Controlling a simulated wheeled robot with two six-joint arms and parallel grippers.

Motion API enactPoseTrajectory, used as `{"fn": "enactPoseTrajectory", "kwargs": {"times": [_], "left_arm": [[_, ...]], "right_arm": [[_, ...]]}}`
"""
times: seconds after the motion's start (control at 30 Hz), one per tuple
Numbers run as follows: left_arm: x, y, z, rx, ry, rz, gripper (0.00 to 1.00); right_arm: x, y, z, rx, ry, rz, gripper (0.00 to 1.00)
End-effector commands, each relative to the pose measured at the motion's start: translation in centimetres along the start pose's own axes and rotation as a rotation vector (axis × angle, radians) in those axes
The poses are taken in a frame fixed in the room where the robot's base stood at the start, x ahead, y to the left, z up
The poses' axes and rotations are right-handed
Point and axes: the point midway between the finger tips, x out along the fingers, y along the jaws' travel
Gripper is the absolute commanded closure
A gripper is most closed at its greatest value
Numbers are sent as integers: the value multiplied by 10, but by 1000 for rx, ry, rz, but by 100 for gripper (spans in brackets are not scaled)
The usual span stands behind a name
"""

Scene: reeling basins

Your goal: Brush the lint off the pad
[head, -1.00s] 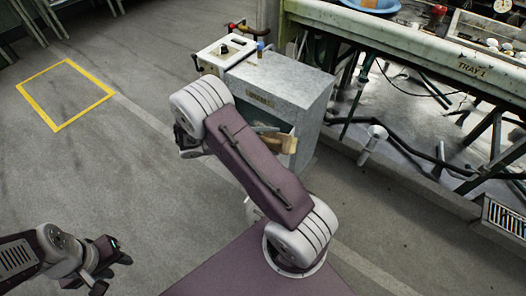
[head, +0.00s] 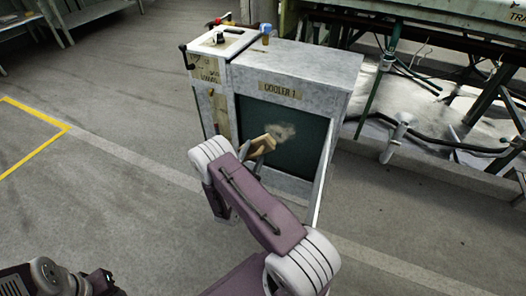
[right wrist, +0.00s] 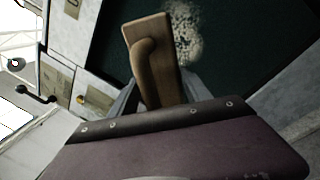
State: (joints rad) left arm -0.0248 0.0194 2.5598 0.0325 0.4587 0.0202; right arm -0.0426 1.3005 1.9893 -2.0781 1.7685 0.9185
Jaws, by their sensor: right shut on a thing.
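The pad (head: 298,148) is a dark green panel in the front of the grey cooler cabinet. A pale fuzzy patch of lint (head: 281,131) sits on its upper left part; the lint also shows in the right wrist view (right wrist: 184,30). My right gripper (right wrist: 152,98) is shut on a wooden brush (right wrist: 150,50) by its curved handle. In the head view the brush (head: 260,146) is just left of and below the lint; whether it touches the pad I cannot tell. My left gripper (head: 104,285) is at the bottom left, cut by the frame edge, far from the cabinet.
The cooler cabinet (head: 300,62) has a white-topped unit (head: 222,42) with a crank on its left and a small blue-capped bottle (head: 266,32) on top. A bench with pipes (head: 400,125) stands at the right. Open floor (head: 110,110) lies left.

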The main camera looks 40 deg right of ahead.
Motion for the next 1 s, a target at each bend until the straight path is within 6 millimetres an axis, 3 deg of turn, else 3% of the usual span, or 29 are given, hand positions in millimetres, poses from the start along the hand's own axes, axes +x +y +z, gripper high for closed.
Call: {"fn": "enactPoseTrajectory", "kwargs": {"times": [0.1,0.33,0.73,1.0], "left_arm": [[8,0,1,0,0,0,64],[8,0,1,0,0,0,64],[21,0,2,0,0,0,64],[23,0,2,0,0,0,64]], "right_arm": [[-3,-6,-12,3,16,31,76],[-1,-5,-13,5,19,38,76],[44,-13,-14,6,17,35,76],[56,-13,-14,4,19,38,76]]}}
